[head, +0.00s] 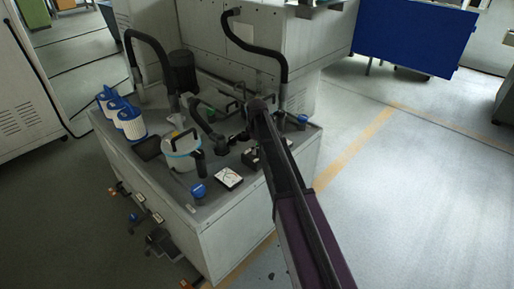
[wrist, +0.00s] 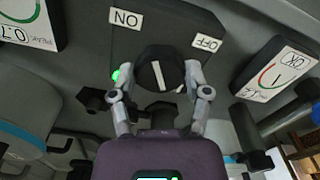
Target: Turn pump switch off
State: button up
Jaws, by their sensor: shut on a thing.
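The pump switch is a round black knob (wrist: 152,72) with a white line, on a dark panel (wrist: 165,38) in the wrist view. An ON label (wrist: 126,19) is at upper left of the knob and an OFF label (wrist: 206,43) at upper right, both upside down. The white line runs nearly up and down in the picture. A green light (wrist: 116,76) shows left of the knob. My gripper (wrist: 158,88) is shut on the knob, one finger on each side. In the head view my arm hides most of the switch area.
Two white gauges flank the panel, a left one (wrist: 30,20) and a right one (wrist: 275,68). In the head view, the grey tank top (head: 215,205) carries a white canister (head: 182,152), blue-capped filters (head: 130,122) and black hoses (head: 285,62). Open floor (head: 420,180) lies to the right.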

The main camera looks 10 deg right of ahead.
jog(key=shift+m, duration=0.3)
jog(key=m, duration=1.1)
dwell(0.4)
jog(key=o, duration=1.1)
jog(key=shift+o, duration=0.2)
jog(key=shift+n, duration=0.3)
